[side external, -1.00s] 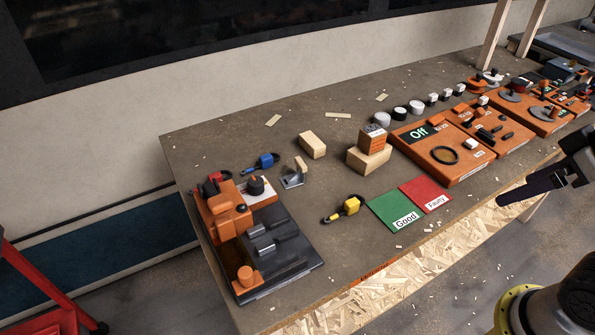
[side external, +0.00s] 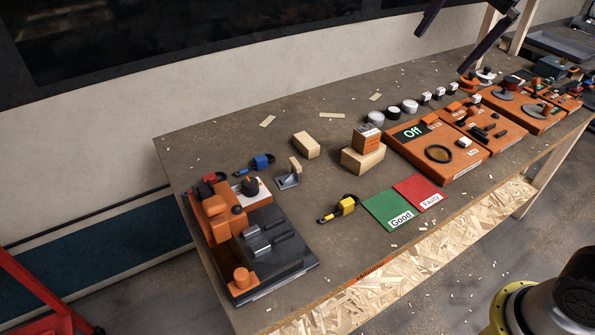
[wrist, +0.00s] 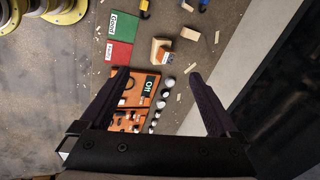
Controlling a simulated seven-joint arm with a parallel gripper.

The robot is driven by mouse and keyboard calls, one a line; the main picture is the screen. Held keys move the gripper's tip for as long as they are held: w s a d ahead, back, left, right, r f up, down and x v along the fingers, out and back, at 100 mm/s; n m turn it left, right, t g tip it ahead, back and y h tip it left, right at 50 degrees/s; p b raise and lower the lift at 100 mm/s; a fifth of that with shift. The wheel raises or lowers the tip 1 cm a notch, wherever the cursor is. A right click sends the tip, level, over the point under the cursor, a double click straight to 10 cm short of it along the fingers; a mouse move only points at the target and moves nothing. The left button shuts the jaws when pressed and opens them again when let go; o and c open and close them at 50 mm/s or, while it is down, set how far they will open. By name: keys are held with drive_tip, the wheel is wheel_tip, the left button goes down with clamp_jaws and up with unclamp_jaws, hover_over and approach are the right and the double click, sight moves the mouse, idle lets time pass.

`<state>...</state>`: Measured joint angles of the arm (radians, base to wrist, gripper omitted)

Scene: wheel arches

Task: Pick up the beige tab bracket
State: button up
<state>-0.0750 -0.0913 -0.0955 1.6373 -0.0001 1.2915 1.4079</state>
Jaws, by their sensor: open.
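A small bracket (side external: 288,181) with a grey metal base and an upright beige tab stands on the left half of the bench in the side view, between the blue-and-black clip and the yellow one. I cannot make it out in the wrist view. My gripper (side external: 450,47) is high above the far right part of the bench, well away from the bracket. Its two dark fingers are spread with nothing between them; in the wrist view the gripper (wrist: 157,73) looks down over the orange panels.
A black-and-orange fixture (side external: 270,240) stands left of the bracket. A beige block (side external: 306,145) and a stacked box (side external: 362,160) lie to its right. Green (side external: 390,209) and red (side external: 418,191) mats lie near the front edge. Orange panels (side external: 437,150) fill the right side.

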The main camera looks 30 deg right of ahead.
drive_tip(key=w+a+f+m+g, duration=0.1)
drive_tip(key=w+a+f+m, duration=0.1)
drive_tip(key=w, duration=0.4)
drive_tip(key=w+a+f+m, duration=0.1)
drive_tip(key=w+a, duration=0.1)
drive_tip(key=w, duration=0.5)
drive_tip(key=m+g, duration=0.1)
drive_tip(key=g, duration=0.2)
hover_over(296, 162)
drive_tip(key=d, duration=0.2)
wheel_tip(296, 162, down, 16)
drive_tip(key=f, duration=0.1)
drive_tip(key=shift+g, duration=0.3)
drive_tip(key=f, duration=0.4)
drive_tip(key=a+f, duration=0.1)
drive_tip(key=f, duration=0.3)
drive_tip(key=a+f, duration=0.1)
drive_tip(key=f, duration=0.3)
drive_tip(key=shift+f, duration=3.3)
drive_tip(key=c, duration=1.4)
drive_tip(key=shift+c, duration=0.6)
